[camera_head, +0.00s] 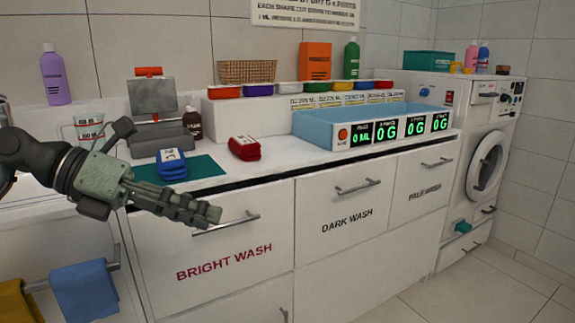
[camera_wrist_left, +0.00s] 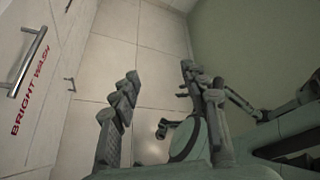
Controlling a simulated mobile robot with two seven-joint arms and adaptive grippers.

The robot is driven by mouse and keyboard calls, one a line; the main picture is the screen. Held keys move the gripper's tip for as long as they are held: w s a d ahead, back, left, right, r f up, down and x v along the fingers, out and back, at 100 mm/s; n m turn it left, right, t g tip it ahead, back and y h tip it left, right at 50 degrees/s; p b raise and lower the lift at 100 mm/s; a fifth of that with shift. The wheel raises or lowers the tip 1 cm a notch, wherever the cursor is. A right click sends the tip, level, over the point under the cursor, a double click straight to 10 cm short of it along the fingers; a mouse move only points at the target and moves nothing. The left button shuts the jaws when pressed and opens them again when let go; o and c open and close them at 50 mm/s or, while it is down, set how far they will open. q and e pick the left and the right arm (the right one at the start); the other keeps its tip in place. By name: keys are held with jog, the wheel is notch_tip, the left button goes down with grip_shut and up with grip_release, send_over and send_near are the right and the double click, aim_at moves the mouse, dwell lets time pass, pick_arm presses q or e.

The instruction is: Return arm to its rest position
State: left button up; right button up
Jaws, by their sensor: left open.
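My left arm comes in from the left in the head view. Its left gripper (camera_head: 207,213) is in front of the counter, near the handle of the BRIGHT WASH drawer (camera_head: 277,239), and I cannot tell whether they touch in that view. The left wrist view shows the same left gripper (camera_wrist_left: 160,105) with its two fingers spread and nothing between them. In that view the drawer handle (camera_wrist_left: 28,62) is off to the left, apart from the fingers. My right gripper cannot be made out in the head view.
The counter holds a blue tray (camera_head: 375,118) with displays, a red item (camera_head: 244,148) and a blue item (camera_head: 171,164) on a green mat (camera_head: 204,167). DARK WASH drawer (camera_head: 343,197) is shut. A washing machine (camera_head: 483,165) stands right. The floor (camera_head: 475,285) is clear.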

pick_arm(q)
jog(key=w+d+r+n+t+h, duration=0.3)
jog(key=d+r+n+h, duration=0.2)
jog(key=h, duration=0.1)
jog(key=w+a+f+n+t+y+p, duration=0.1)
jog(key=w+a+f+n+t+y, duration=0.15)
jog(key=w+a+n+t, duration=0.7)
jog(key=a+f+n+t+y, duration=0.4)
jog(key=f+n+y, duration=0.65)
jog(key=n, duration=0.45)
jog(key=s+a+f+n+g+y+p, duration=0.1)
jog(key=s+a+f+n+g+y, duration=0.15)
jog(key=f, duration=0.65)
jog(key=s+a+f+n+g+y, duration=0.2)
jog(key=a+f+n+y, duration=0.15)
jog(key=f, duration=0.45)
jog(key=s+d+f+n+g, duration=0.2)
jog(key=s+f+n+g, duration=0.3)
jog(key=s+f+g, duration=0.7)
jog(key=s+f+p, duration=0.1)
jog(key=s+f, duration=1)
jog(key=s, duration=0.2)
jog(key=shift+s+d+n, duration=0.15)
jog(key=shift+s+n, duration=0.2)
jog(key=shift+s, duration=0.05)
